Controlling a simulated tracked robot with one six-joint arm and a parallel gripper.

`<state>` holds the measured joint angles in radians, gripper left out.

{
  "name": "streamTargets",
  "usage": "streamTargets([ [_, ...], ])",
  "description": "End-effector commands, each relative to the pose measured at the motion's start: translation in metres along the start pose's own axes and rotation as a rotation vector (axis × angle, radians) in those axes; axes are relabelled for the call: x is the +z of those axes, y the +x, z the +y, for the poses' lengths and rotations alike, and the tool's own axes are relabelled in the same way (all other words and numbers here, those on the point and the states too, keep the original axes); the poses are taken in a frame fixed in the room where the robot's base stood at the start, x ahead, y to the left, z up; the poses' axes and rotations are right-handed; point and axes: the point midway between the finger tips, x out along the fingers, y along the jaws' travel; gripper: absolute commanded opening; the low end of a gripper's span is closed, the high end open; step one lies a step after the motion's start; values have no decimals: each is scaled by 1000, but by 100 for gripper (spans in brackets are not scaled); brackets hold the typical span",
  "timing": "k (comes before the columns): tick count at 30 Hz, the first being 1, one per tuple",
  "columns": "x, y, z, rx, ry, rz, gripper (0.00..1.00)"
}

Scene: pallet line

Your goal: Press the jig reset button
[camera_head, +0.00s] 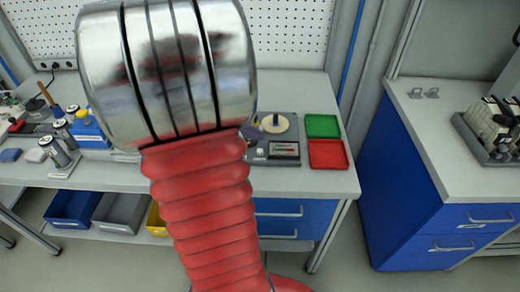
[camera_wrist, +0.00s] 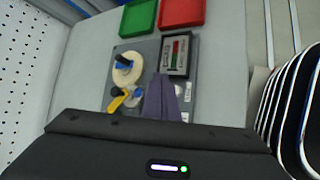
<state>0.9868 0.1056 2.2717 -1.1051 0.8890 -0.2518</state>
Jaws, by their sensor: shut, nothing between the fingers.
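The jig is a grey plate (camera_wrist: 149,46) on the bench, and it also shows in the head view (camera_head: 292,122). It carries a cream disc (camera_wrist: 126,70) with a blue part on it, a yellow lever (camera_wrist: 117,103) with a black knob, and a panel with a red and green bar (camera_wrist: 176,54). A small pale round part (camera_head: 261,152) beside the panel may be the reset button; I cannot read its label. My gripper (camera_wrist: 162,80) is shut and empty, its fingers over the plate's near part. Contact cannot be told. My arm hides much in the head view.
A green tray (camera_head: 323,126) and a red tray (camera_head: 328,154) lie beyond the jig. Metal cylinders (camera_head: 56,150) and a blue box (camera_head: 88,132) stand at left. A pegboard (camera_head: 290,35) rises behind. A separate blue cabinet (camera_head: 410,190) bears a rack (camera_head: 485,140).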

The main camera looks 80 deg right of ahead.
Motion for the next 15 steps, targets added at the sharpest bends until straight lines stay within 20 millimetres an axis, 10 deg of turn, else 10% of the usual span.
streamTargets([
  [15, 10, -14, 10, -1, -1, 0, 0],
])
